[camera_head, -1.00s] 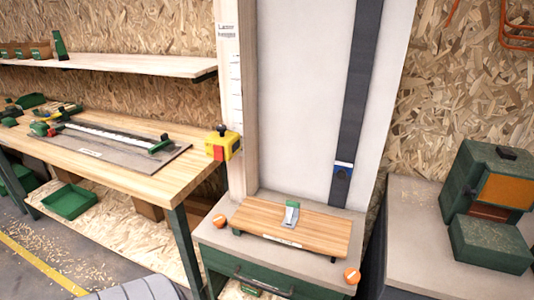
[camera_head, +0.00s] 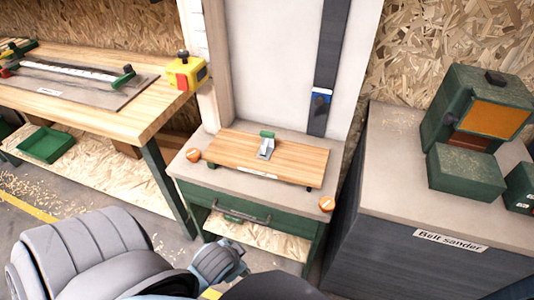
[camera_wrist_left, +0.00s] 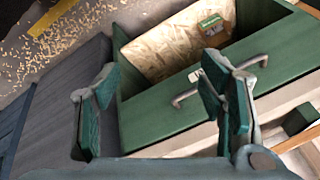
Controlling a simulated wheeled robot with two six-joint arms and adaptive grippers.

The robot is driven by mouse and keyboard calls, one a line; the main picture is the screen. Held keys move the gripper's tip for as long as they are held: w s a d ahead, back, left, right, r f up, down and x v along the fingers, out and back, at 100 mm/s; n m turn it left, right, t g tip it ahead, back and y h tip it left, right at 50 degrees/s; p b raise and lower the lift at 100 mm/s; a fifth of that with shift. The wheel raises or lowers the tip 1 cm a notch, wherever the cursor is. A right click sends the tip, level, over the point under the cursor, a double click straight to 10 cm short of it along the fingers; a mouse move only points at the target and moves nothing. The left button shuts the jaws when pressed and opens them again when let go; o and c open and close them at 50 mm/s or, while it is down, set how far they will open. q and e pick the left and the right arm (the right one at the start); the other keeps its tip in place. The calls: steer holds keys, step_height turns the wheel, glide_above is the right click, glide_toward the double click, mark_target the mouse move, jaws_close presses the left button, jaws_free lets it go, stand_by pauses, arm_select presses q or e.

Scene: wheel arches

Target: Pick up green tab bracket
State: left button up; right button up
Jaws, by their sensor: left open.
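The green tab bracket (camera_head: 266,146) is a small pale metal piece with a green tab at its top. It stands on a wooden board (camera_head: 225,148) on the bench in the head view. My left arm comes in from the lower left, in front of and below the bench, apart from the bracket. In the left wrist view my left gripper (camera_wrist_left: 158,75) is open and empty, with the green drawer front and its handle beyond it. I cannot make out the bracket in that view. My right gripper is not in view.
The bench's green drawer (camera_head: 230,206) has a grey handle, with an open shelf below. Orange round knobs sit at both sides of the board. A yellow switch box (camera_head: 186,73) is at left. The belt sander cabinet (camera_head: 400,200) stands at right.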

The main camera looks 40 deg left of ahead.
arm_select(q)
steer(key=w+a+r+m+t+y, duration=0.35)
steer(key=w+a+r+m, duration=0.2)
steer(key=a, duration=0.25)
steer(key=m+t, duration=0.9)
steer(key=m, duration=1.5)
glide_toward(267, 135)
steer(key=shift+t+y, duration=0.25)
steer(key=x, duration=0.3)
steer(key=b+x, duration=0.1)
steer(key=x, duration=0.3)
steer(key=f+x, duration=0.1)
steer(key=x, duration=0.2)
steer(key=shift+w+b, duration=0.15)
steer(key=shift+b, duration=0.15)
steer(key=shift+r, duration=0.1)
steer(key=c, duration=1.3)
